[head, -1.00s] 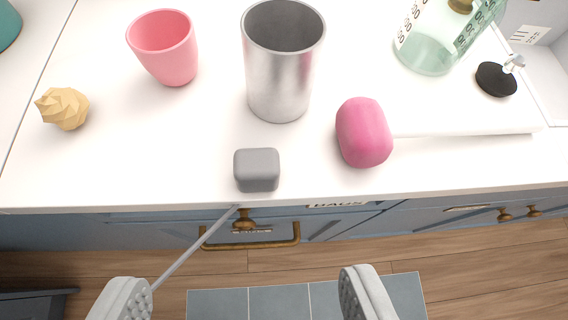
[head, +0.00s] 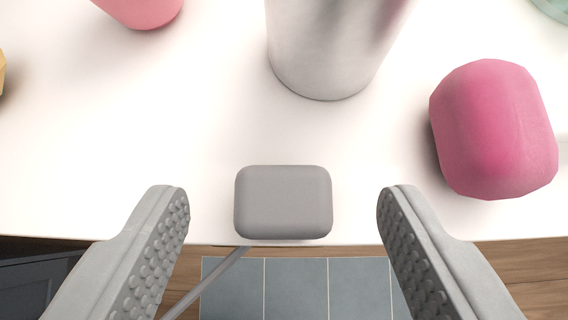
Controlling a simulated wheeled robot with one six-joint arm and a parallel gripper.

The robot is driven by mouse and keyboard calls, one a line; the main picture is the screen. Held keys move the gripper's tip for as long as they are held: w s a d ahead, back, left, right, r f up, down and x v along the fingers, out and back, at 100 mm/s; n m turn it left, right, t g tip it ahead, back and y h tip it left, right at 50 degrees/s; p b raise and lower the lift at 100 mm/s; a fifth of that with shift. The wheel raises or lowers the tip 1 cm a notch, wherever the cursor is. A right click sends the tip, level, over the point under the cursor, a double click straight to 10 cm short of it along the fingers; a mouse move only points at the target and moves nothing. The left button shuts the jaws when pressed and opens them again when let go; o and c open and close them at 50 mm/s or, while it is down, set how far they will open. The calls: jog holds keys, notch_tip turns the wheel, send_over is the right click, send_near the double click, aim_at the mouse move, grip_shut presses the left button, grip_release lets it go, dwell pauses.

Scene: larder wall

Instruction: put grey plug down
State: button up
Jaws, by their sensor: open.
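The grey plug (head: 284,202) is a small rounded grey block on the white counter, right at its front edge. A thin grey cord (head: 207,283) runs from near its underside down to the lower left, over the edge. My gripper (head: 283,205) is open, with one studded finger to the left of the plug and one to the right. There is a gap on both sides and neither finger appears to touch it.
A metal tumbler (head: 328,50) stands behind the plug. A pink rounded block (head: 494,130) sits close to the right finger. A pink cup (head: 141,8) is at the upper left. The white counter (head: 150,120) is clear left of the plug. Tiles and wooden floor lie below.

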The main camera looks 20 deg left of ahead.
aim_at(284, 196)
jog(key=shift+x, duration=2.6)
jog(key=shift+s+f, duration=0.1)
jog(key=shift+s, duration=0.05)
jog(key=c, duration=1.2)
jog(key=shift+o, duration=0.2)
